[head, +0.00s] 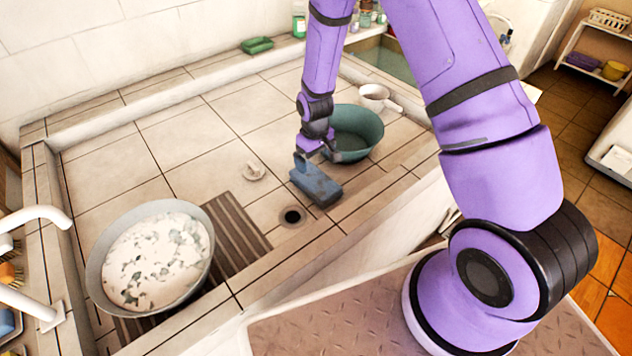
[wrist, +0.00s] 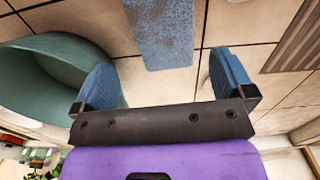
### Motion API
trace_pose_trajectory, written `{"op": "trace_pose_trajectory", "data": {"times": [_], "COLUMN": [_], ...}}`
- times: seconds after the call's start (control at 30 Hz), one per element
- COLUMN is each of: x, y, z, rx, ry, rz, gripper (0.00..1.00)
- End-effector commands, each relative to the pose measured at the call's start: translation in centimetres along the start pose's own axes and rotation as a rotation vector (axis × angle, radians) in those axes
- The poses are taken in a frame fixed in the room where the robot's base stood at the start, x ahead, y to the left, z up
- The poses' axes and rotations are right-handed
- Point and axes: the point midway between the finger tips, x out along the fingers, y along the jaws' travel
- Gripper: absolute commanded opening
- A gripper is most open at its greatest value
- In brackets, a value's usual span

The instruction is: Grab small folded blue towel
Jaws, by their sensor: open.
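The small folded blue towel (head: 318,187) lies on the tiled basin floor, between the drain hole and the green bowl. In the wrist view the towel (wrist: 162,32) is a speckled blue strip at the top centre. My gripper (head: 314,159) is low over the towel's far end. In the wrist view my gripper (wrist: 160,62) is open, with its two blue fingers spread wide to either side of the towel's line. The towel's near end lies around the fingertips; I cannot tell its exact depth between them. No contact shows.
The drain hole (head: 292,216) and a pale plug (head: 254,171) lie left of the towel. A large basin of soapy water (head: 97,262) stands at left.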

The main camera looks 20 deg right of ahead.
Motion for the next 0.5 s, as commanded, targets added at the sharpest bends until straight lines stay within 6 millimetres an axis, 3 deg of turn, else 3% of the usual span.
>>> {"op": "trace_pose_trajectory", "data": {"times": [0.3, 0.5], "x": [4.2, 5.2], "y": [0.0, 0.0], "z": [0.1, 0.1], "rx": [0.0, 0.0], "ry": [-0.002, -0.002], "rz": [0.0, 0.0], "gripper": [1.0, 1.0]}}
